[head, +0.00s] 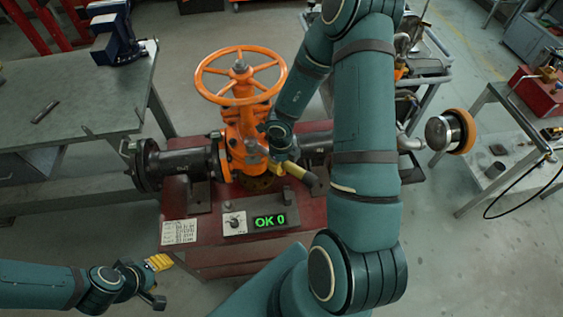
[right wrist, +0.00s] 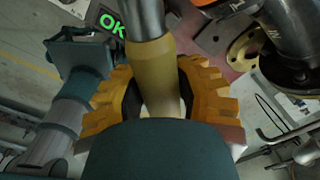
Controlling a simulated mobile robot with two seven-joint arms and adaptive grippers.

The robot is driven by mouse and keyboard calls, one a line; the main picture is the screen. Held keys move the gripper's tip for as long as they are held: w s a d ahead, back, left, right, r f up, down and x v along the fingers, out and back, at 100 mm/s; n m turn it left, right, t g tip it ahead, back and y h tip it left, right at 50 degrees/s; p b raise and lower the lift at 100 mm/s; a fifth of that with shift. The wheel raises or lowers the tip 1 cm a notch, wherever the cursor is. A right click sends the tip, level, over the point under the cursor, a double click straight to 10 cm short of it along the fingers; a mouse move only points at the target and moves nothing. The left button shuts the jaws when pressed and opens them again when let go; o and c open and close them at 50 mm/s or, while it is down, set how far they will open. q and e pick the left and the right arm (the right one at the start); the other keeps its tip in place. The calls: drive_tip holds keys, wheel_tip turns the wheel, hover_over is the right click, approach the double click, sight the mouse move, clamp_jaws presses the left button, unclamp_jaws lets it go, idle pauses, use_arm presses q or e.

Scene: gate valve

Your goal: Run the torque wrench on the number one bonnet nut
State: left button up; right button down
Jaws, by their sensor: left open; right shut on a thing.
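The orange gate valve (head: 240,140) stands on a red bench in the head view, its handwheel (head: 240,76) on top and its bonnet flange below. My right gripper (head: 290,168) is beside the flange, shut on the torque wrench. In the right wrist view the wrench's tan handle (right wrist: 153,72) lies between the toothed yellow finger pads, and its silver shaft runs away from me. The wrench head and the number one nut are too small or hidden to tell how they meet. My left gripper (head: 157,272) is open and empty, low at left, apart from the bench.
A grey table (head: 75,100) with a blue vise (head: 116,35) stands at left. A cart (head: 500,150) is at right. Floor in front is clear.

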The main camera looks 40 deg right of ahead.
drive_tip(key=shift+f, duration=0.15)
idle(0.3)
drive_tip(key=shift+g, duration=0.5)
drive_tip(key=shift+r, duration=0.45)
idle(0.9)
drive_tip(key=shift+r, duration=2)
